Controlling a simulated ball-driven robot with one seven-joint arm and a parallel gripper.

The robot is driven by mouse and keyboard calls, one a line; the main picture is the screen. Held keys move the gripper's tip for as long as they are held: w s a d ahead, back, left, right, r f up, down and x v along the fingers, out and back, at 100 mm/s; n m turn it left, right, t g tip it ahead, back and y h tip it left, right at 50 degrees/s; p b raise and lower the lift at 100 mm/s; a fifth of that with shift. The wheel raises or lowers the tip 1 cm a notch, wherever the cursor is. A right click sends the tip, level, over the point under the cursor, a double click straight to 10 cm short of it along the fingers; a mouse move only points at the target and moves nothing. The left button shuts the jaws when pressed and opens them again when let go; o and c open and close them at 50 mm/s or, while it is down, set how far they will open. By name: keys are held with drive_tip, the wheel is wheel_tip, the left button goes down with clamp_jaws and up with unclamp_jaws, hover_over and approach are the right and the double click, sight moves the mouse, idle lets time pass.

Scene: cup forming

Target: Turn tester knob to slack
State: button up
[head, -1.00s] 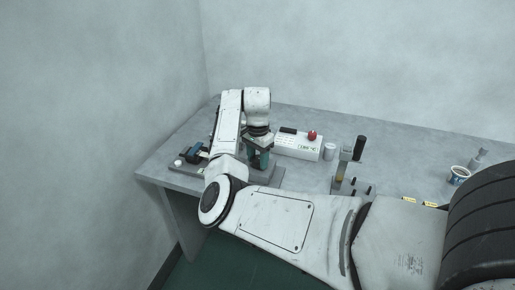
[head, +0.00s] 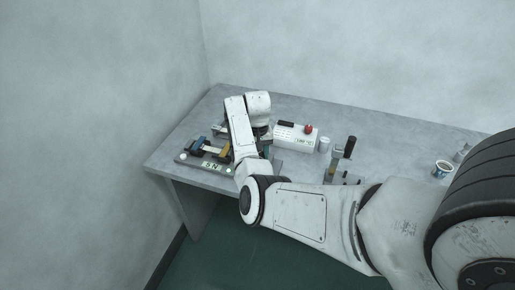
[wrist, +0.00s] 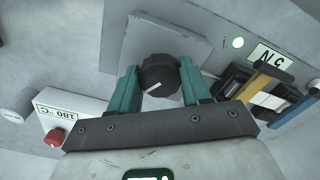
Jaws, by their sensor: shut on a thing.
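The tester knob (wrist: 160,75) is black and ribbed with a white pointer line, on a flat grey plate (wrist: 185,38). My gripper (wrist: 158,72) has its teal fingers on either side of the knob and is shut on it. The pointer slants toward the lower left in the wrist view. The tester (head: 180,158) is at the table's left, with blue and yellow clamps and a "5 N" label (head: 212,167). My arm hides the knob in the head view.
A white box (head: 295,138) marked 180 °C with a red button (head: 308,129) stands behind my gripper. A white cylinder (head: 324,145) and an upright dark-handled device (head: 350,147) are right of it. A cup (head: 442,168) is farther right. My forearm spans the front edge.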

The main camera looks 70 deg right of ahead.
drive_tip(key=n+p, duration=0.2)
drive_tip(key=n, duration=0.2)
drive_tip(key=shift+r, duration=0.1)
drive_tip(key=shift+n+p, duration=0.45)
drive_tip(key=shift+n, duration=0.85)
drive_tip(key=o, duration=1.1)
drive_tip(key=shift+c, duration=0.2)
drive_tip(key=shift+d, duration=0.1)
wheel_tip(320, 180, up, 11)
drive_tip(key=b, duration=0.1)
drive_tip(key=shift+f, duration=0.2)
